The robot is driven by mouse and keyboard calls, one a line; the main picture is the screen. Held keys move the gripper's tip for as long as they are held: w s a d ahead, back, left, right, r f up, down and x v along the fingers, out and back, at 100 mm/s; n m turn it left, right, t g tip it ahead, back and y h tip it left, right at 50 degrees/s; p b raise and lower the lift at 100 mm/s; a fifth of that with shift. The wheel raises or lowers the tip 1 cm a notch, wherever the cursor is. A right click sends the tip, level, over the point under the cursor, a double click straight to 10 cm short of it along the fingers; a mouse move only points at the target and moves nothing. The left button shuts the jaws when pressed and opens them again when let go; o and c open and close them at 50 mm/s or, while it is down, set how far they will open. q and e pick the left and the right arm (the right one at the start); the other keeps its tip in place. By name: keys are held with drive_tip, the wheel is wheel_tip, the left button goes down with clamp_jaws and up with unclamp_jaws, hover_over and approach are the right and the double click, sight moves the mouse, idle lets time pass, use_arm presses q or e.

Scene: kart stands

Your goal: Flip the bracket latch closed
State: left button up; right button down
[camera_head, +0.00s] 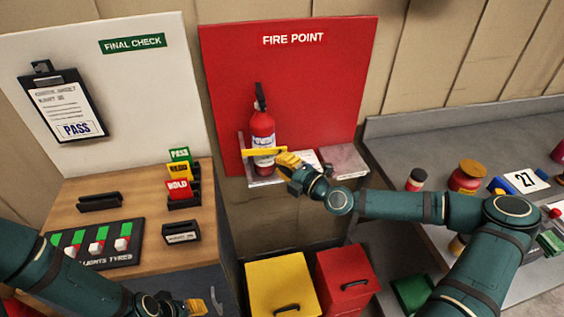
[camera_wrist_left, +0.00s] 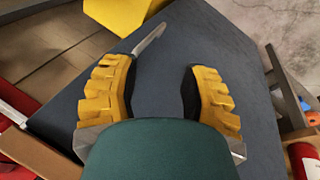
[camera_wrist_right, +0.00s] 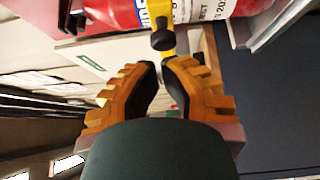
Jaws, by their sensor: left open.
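A red fire extinguisher (camera_head: 262,130) stands upright in a grey bracket (camera_head: 267,181) on the red FIRE POINT board. The yellow bracket latch (camera_head: 264,152) lies across its front. In the right wrist view the latch (camera_wrist_right: 158,12) has a black knob (camera_wrist_right: 163,39). My right gripper (camera_head: 285,160) is at the latch's right end. Its fingertips (camera_wrist_right: 161,64) are close together with a narrow gap, just short of the knob; whether they touch the latch I cannot tell. My left gripper (camera_wrist_left: 160,75) is open and empty, low at the front left in the head view (camera_head: 194,307).
A grey box (camera_head: 343,162) sits right of the bracket. A wooden-topped stand (camera_head: 140,190) with signs and a switch panel is at left. Yellow (camera_head: 282,287) and red (camera_head: 345,280) bins stand below. A grey bench (camera_head: 420,140) with jars is at right.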

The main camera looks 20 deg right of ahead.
drive_tip(key=shift+w, duration=0.25)
drive_tip(key=shift+w+d+f+b, duration=0.15)
drive_tip(key=shift+w+d+b, duration=0.3)
drive_tip(key=shift+b, duration=0.7)
drive_tip(key=shift+w+d+r+b, duration=0.2)
drive_tip(key=shift+b, duration=0.2)
